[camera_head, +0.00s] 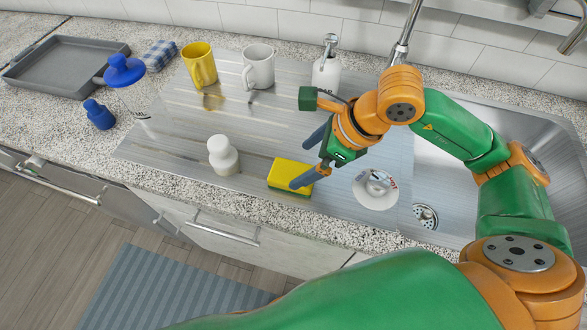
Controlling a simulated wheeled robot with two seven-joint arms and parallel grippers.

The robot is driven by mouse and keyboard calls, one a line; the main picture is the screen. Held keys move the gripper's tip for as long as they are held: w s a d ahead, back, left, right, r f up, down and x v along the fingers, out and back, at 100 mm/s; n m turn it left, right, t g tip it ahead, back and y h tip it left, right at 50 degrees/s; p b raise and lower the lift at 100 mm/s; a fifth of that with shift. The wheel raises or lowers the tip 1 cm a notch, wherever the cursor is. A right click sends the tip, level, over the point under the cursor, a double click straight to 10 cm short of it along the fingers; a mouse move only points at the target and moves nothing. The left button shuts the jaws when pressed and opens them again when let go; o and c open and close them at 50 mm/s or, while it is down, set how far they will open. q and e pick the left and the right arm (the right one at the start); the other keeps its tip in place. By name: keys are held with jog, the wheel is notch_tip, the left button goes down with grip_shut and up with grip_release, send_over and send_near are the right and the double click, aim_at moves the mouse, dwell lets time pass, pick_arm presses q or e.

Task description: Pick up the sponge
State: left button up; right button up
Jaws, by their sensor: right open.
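A yellow sponge (287,174) with a dark green underside lies on the metal drainboard (180,150) near the counter's front edge. My right gripper (307,160) reaches in from the right, with its jaws open. One blue-grey finger overlaps the sponge's right end in the picture; the other is above and to the right of the sponge. I cannot tell whether the finger touches it. Nothing shows between the fingers. My left gripper is not in view.
A white bottle (222,155) stands left of the sponge, and a white dish (375,188) lies to its right. Yellow (200,66) and white (259,67) mugs and a soap dispenser (326,74) stand behind. The sink (425,217) is at the right.

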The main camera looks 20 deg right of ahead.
aim_at(292, 172)
jog(key=x, duration=0.1)
jog(key=p+x, duration=0.1)
jog(key=x, duration=0.2)
jog(key=shift+s+a+f, duration=0.2)
jog(key=shift+a+f, duration=0.05)
jog(key=shift+f, duration=0.1)
jog(key=shift+w+f, duration=0.25)
jog(key=shift+f, duration=0.15)
jog(key=shift+s+a+r, duration=0.1)
jog(key=shift+s, duration=0.05)
jog(key=c, duration=1.3)
jog(key=shift+o, duration=0.2)
jog(key=shift+r, duration=0.1)
